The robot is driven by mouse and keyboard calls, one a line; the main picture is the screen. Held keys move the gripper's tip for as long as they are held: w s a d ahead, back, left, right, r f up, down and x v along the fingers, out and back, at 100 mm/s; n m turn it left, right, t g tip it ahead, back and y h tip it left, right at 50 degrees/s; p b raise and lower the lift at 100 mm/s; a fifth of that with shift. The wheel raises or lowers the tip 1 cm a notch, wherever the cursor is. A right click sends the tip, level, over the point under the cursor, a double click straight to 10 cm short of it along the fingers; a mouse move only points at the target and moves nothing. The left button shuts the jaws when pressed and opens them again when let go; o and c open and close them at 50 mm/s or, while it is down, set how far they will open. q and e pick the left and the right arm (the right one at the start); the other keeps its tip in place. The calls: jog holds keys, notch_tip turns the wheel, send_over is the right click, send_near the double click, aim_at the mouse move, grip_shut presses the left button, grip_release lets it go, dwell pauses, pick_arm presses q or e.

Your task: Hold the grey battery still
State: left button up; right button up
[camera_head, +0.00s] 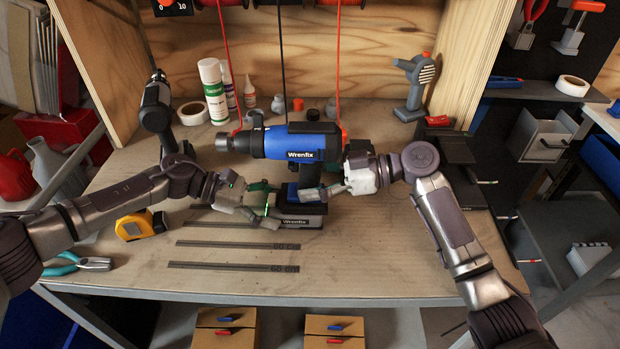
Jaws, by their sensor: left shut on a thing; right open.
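My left gripper (262,205) reaches in from the left and is shut on the battery's left side. A blue Wrenfix drill (290,142) is right above the battery, its nose to the left. Its lower part is partly hidden, so I cannot tell whether it touches the battery. My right gripper (336,182) is open at the right, beside the drill's lower end and just above the battery's right end.
Steel rulers (238,245), a yellow tape measure (140,225) and pliers (78,264) lie on the front and left of the bench (370,270). Spray cans (213,92) and a grey tool (414,86) stand behind. The front right of the bench is clear.

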pick_arm(q)
jog(key=shift+w+a+r, duration=0.1)
jog(key=shift+w+r, duration=0.05)
pick_arm(e)
jog(key=v, duration=1.2)
jog(key=shift+r, duration=0.2)
pick_arm(q)
jog(key=o, duration=1)
jog(key=shift+o, duration=0.2)
